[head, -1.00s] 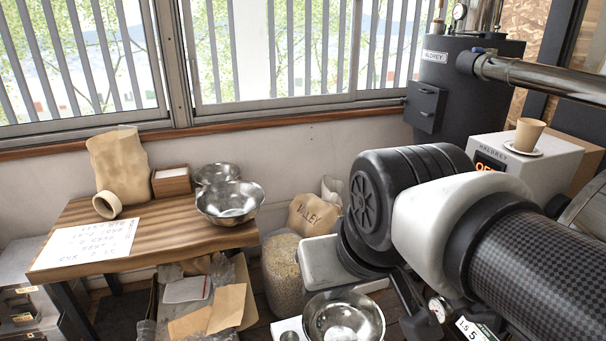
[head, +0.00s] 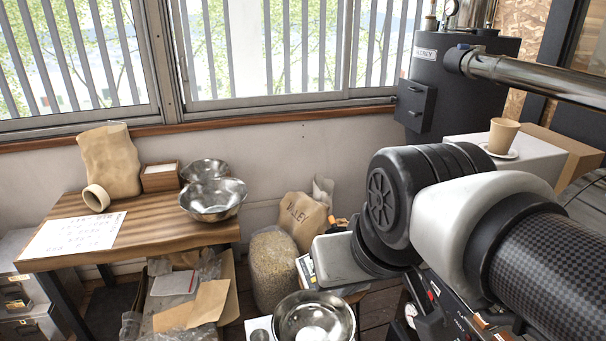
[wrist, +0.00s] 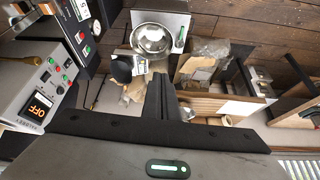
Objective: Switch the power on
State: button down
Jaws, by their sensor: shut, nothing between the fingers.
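The pale control box (wrist: 40,90) stands at the left of the wrist view. Its orange display (wrist: 40,104) reads OFF, and knobs with red and green buttons (wrist: 62,72) sit beside it. I cannot tell which control is the power switch. The box's top also shows in the head view (head: 540,168), but my arm hides its display there. My gripper (wrist: 163,82) is shut and empty in the wrist view, to the right of the box and apart from it. In the head view its fingers are not clearly seen.
A dark panel with buttons (wrist: 84,38) is at the wrist view's upper left. A paper cup (head: 503,135) on a saucer stands on the box. The dark roaster body (head: 450,85) and a metal pipe (head: 530,75) are behind. A steel bowl (head: 313,320) and wooden table (head: 150,228) lie left.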

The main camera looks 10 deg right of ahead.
jog(key=w+d+f+n+g+h+b, duration=0.35)
jog(key=d+f+n, duration=0.2)
jog(key=d, duration=0.45)
jog(key=w+d+f+n+g+h+b, duration=0.3)
jog(key=w+d+f+n+h+b, duration=0.15)
jog(key=d+f, duration=0.4)
jog(key=w+d+f+n+g+h+b, duration=0.3)
jog(key=d+f+n+h, duration=0.25)
jog(key=d, duration=0.65)
jog(key=w+d+f+n+t+h+b, duration=0.4)
jog(key=w+n+h, duration=0.3)
jog(key=w+n, duration=0.35)
jog(key=w+a+f+n+t+y+b, duration=0.1)
jog(key=w+a+f+n+t+y, duration=0.1)
jog(key=w+f+n+t, duration=0.8)
jog(key=w+n+t, duration=0.1)
jog(key=n+t, duration=0.3)
jog(key=n, duration=0.4)
jog(key=shift+w+a+f+b, duration=0.15)
jog(key=shift+w+a+b, duration=0.15)
jog(key=shift+a+b, duration=0.1)
jog(key=d+f+b, duration=0.1)
jog(key=d+b, duration=0.2)
jog(key=d, duration=0.5)
jog(key=shift+w+d, duration=0.3)
jog(key=shift+d, duration=0.1)
